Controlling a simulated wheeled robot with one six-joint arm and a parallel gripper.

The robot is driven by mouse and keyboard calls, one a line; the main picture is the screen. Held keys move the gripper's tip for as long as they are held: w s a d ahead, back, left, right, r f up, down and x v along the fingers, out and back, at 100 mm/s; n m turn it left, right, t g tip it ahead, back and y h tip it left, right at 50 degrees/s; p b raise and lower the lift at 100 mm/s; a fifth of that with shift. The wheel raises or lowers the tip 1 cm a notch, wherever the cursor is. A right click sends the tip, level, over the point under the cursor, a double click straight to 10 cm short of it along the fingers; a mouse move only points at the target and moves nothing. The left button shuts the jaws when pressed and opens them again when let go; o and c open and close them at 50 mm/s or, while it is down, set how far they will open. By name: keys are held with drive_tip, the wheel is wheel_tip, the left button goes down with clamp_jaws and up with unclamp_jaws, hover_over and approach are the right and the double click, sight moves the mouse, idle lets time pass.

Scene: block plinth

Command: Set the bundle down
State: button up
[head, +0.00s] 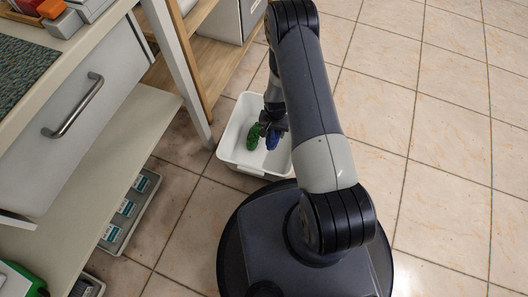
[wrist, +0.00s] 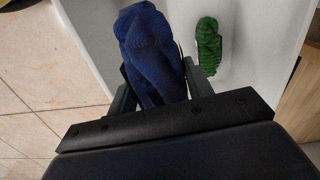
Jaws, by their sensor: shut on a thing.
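My gripper (head: 272,124) is shut on a dark blue cloth bundle (head: 272,141), which looks like rolled socks. The wrist view shows the blue bundle (wrist: 150,45) between the two fingers of my gripper (wrist: 155,75). The bundle is over or inside a white tub (head: 232,135) on the floor; I cannot tell whether it touches the bottom. A green bundle (head: 253,138) lies in the tub, to the left of the blue one in the head view. In the wrist view the green bundle (wrist: 208,45) is to the right, apart from my gripper.
A desk with a grey drawer (head: 85,110) and a low shelf (head: 90,160) stands on the left. A white table leg (head: 180,75) and a wooden unit (head: 222,70) are close to the tub. Labelled trays (head: 128,208) sit under the shelf. Tiled floor (head: 440,130) is clear at right.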

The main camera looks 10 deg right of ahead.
drive_tip(key=b, duration=0.4)
approach(273, 158)
drive_tip(key=shift+m, duration=0.4)
wheel_tip(273, 158, down, 6)
drive_tip(key=b, duration=0.4)
drive_tip(key=shift+f, duration=0.1)
drive_tip(key=shift+f, duration=0.15)
drive_tip(key=o, duration=1.1)
drive_tip(key=shift+r, duration=0.2)
wheel_tip(273, 158, up, 12)
drive_tip(key=p, duration=0.5)
